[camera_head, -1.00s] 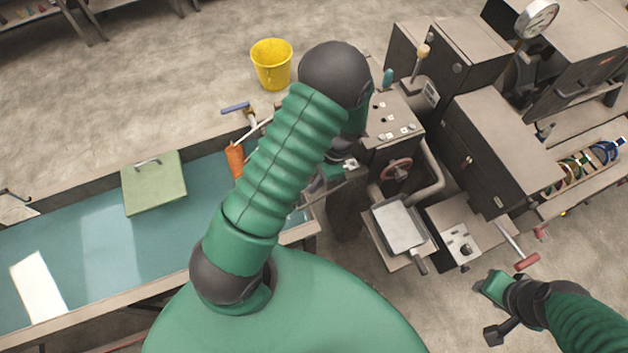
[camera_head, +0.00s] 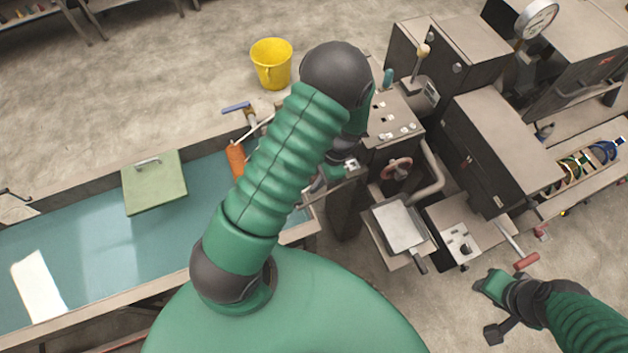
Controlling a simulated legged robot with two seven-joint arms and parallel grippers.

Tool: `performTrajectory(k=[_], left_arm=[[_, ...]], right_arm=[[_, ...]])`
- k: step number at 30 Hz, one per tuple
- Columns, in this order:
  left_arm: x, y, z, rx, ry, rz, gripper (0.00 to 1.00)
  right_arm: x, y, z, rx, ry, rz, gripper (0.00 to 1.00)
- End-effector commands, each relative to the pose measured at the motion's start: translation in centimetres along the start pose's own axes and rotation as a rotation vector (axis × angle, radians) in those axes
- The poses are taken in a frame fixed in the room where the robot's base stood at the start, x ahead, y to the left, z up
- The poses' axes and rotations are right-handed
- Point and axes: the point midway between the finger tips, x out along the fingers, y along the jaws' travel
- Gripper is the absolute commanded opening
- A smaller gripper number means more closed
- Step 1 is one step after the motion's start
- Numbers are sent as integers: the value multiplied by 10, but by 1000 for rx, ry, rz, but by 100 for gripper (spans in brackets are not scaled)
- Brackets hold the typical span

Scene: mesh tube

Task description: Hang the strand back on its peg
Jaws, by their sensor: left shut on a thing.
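My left gripper (camera_head: 338,172) is beside the machine's control box, partly hidden behind my own arm. It is shut on a thin piece (camera_head: 312,194) that slants down to the left; I cannot tell whether this is the strand. My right gripper (camera_head: 492,308) is at the lower right, its two fingers apart and nothing between them, above the floor. Coloured coils (camera_head: 603,152), blue and green, lie on a shelf at the far right. I cannot make out the peg.
A yellow bucket (camera_head: 271,64) stands on the floor behind. The machine (camera_head: 500,150), with a red handwheel (camera_head: 397,168) and metal tray (camera_head: 399,227), fills the right.

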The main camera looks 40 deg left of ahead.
Motion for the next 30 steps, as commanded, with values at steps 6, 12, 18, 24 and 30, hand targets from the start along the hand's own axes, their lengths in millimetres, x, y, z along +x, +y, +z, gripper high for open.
performTrajectory(k=[6,12,18,24,30], left_arm=[[3,0,-1,0,0,0,0],[5,0,-2,0,0,0,0],[7,0,-3,0,0,0,0],[9,0,-4,0,0,0,0],[12,0,-5,0,0,0,0]], right_arm=[[2,0,0,0,0,0,36],[4,0,1,0,0,0,36],[5,0,1,0,0,0,36],[7,0,2,0,0,0,36],[8,0,2,0,0,0,36]])
